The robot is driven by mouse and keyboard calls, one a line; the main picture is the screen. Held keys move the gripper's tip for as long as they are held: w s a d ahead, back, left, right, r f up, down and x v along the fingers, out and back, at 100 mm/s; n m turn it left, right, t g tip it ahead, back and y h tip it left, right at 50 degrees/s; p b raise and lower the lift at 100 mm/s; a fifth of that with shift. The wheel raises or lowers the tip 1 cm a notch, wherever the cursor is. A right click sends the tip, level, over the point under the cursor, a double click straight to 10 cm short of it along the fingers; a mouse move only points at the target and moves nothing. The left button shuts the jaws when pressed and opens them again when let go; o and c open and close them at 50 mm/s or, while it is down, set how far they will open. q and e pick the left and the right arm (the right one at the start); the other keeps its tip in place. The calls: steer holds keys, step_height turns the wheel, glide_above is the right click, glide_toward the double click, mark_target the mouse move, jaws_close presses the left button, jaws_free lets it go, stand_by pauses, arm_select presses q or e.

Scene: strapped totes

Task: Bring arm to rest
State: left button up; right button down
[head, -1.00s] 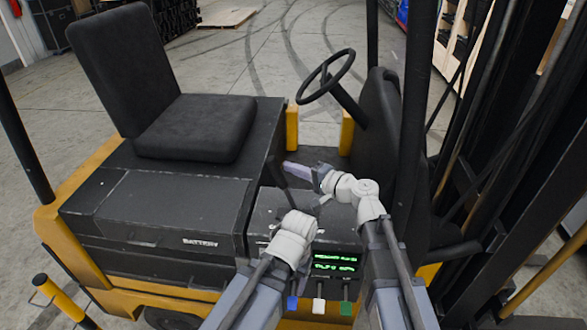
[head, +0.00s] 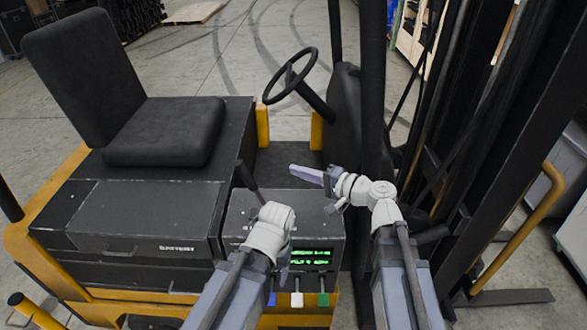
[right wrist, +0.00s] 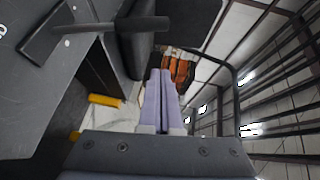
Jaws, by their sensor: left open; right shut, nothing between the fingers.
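My left gripper (head: 266,222) is the lower one in the head view, over the black control console (head: 318,222). Its pale wrist covers most of it, and its fingertips are hidden. My right gripper (head: 308,174) reaches left above the back of the console, with its lavender fingers together and empty. In the right wrist view its two fingers (right wrist: 160,90) lie side by side with nothing between them.
A forklift surrounds my arms. Its black seat (head: 165,130) is at left, and its steering wheel (head: 292,76) is beyond the grippers. A black lever (head: 247,180) stands close to my left wrist. The mast (head: 490,120) is at right. Open floor lies behind.

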steer(key=shift+d, duration=0.15)
steer(key=s+d+f+n+g+h, duration=0.2)
steer(key=s+f+g+h, duration=0.15)
steer(key=f, duration=0.35)
steer(key=s+d+f+n+g+h, duration=0.2)
steer(key=s+f+h, duration=0.15)
steer(key=f, duration=0.35)
steer(key=s+d+f+n+g+h, duration=0.1)
steer(key=s+d+f+h, duration=0.2)
steer(key=d, duration=0.2)
steer(key=s+d+f+n+g+h, duration=0.1)
steer(key=s+d+f+g+h, duration=0.1)
steer(key=d+h, duration=0.3)
steer(key=s+a+f+n+b, duration=0.1)
steer(key=s+a+f+b, duration=0.2)
steer(key=f+b, duration=0.6)
steer(key=s+a+f+n+b, duration=0.2)
steer(key=a+f+b, duration=0.4)
steer(key=f+b, duration=0.3)
steer(key=shift+s+a+f+n+g, duration=0.3)
steer(key=shift+s+f+g, duration=0.05)
steer(key=shift+s, duration=0.35)
steer(key=shift+a, duration=0.1)
